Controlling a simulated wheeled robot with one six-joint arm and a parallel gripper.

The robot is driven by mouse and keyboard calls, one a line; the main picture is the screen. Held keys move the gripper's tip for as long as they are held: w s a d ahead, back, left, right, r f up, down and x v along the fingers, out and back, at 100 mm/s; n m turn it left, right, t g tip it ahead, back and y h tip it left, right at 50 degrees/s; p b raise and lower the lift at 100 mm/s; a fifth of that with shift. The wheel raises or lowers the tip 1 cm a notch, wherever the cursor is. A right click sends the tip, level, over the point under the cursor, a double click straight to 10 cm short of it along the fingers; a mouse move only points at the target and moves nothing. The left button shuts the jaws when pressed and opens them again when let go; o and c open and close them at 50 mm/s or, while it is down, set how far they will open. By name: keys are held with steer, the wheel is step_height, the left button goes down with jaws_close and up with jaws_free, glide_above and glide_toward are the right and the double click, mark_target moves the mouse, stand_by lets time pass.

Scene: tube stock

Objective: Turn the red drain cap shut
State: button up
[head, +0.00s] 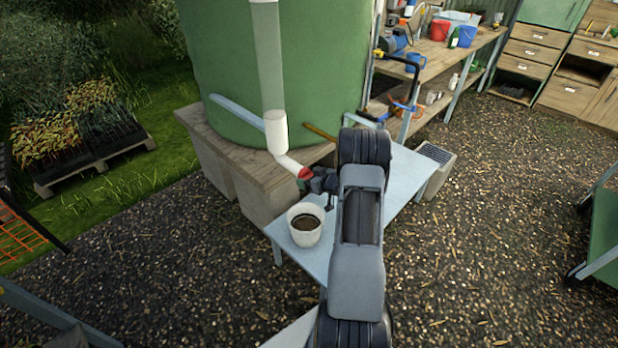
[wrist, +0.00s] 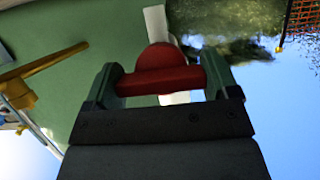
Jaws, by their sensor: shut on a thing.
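The red drain cap (head: 305,173) is on the lower end of the white drain pipe (head: 288,162), beside the large green tank (head: 240,60). My gripper (head: 318,181) reaches it from the right. In the wrist view the red cap (wrist: 161,75) has a rounded disc and a wide bar handle. The bar lies between the two green fingers of my gripper (wrist: 161,84), which are shut on it. The cap's thread and its seat on the pipe are hidden.
A white pot (head: 306,238) with dark contents stands on a pale bench (head: 400,185) just below the cap. A wooden-topped block base (head: 255,172) carries the tank. A yellow-handled tool (wrist: 30,75) lies at left in the wrist view. Open gravel (head: 480,230) lies to the right.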

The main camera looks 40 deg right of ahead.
steer(key=shift+s+a+f, duration=0.1)
steer(key=shift+f, duration=0.1)
steer(key=o, duration=0.8)
steer(key=shift+r, duration=0.1)
steer(key=v, duration=1.3)
steer(key=shift+s+r+p, duration=0.25)
steer(key=shift+p, duration=0.05)
